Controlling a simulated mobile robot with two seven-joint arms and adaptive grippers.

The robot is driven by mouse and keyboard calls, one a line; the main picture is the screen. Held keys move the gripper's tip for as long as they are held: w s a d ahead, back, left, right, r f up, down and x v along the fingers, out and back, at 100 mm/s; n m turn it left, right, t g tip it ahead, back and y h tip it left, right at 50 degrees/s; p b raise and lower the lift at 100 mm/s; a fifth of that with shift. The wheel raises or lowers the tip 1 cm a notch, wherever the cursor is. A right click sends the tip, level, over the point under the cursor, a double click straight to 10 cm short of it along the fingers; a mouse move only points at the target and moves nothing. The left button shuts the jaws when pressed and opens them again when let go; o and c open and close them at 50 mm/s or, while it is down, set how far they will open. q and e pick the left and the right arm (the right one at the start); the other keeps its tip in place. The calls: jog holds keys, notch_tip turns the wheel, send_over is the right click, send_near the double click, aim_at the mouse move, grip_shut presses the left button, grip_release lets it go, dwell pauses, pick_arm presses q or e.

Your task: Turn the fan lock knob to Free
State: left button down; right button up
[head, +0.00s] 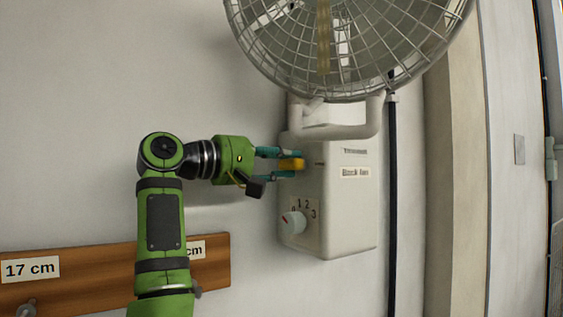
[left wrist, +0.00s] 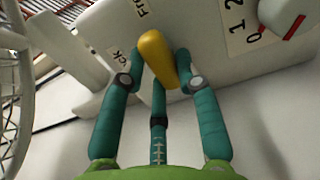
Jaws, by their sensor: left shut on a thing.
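The fan lock knob is a yellow lever (head: 292,164) on the left side of the white fan base (head: 350,215). It also shows in the left wrist view (left wrist: 156,55), between my fingers, with partly covered lettering beside it, "Fre" above and "ck" to its left. My left gripper (head: 285,164) comes in from the left and is shut on the yellow knob; in the left wrist view its teal fingers (left wrist: 157,80) sit on both sides of it. My right gripper is not in view.
A white speed dial (head: 293,222) with numbers sits below the knob on the same box. The caged fan head (head: 345,45) is above. A dark vertical pipe (head: 392,200) runs right of the box. A wooden board (head: 100,268) with labels is at lower left.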

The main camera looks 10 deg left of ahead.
pick_arm(q)
jog(key=c, duration=0.9)
grip_release()
jog(key=v, duration=1.2)
